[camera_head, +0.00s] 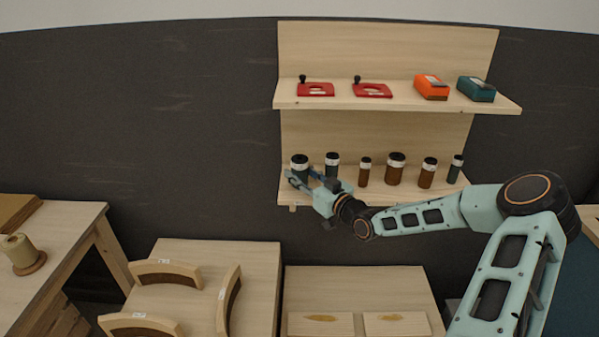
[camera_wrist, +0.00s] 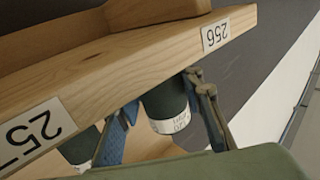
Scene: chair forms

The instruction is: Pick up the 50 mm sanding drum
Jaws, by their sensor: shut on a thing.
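A wide dark green drum with a black top and a white label band (camera_head: 300,166) is at the left end of the lower shelf. My gripper (camera_head: 302,178) reaches in from the right and is shut around it, hiding its lower part. In the wrist view the same drum (camera_wrist: 165,103) sits between the two blue fingers of my gripper (camera_wrist: 160,98). Its label is too small to read surely. I cannot tell whether its base touches the shelf. A second dark drum (camera_head: 332,158) stands just to its right.
Several brown drums (camera_head: 396,170) and a slim dark one (camera_head: 456,166) stand further right on the lower shelf. The upper shelf (camera_head: 400,103) above holds red tools and two boxes. A shelf edge with number tags (camera_wrist: 130,70) lies close to the fingers.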

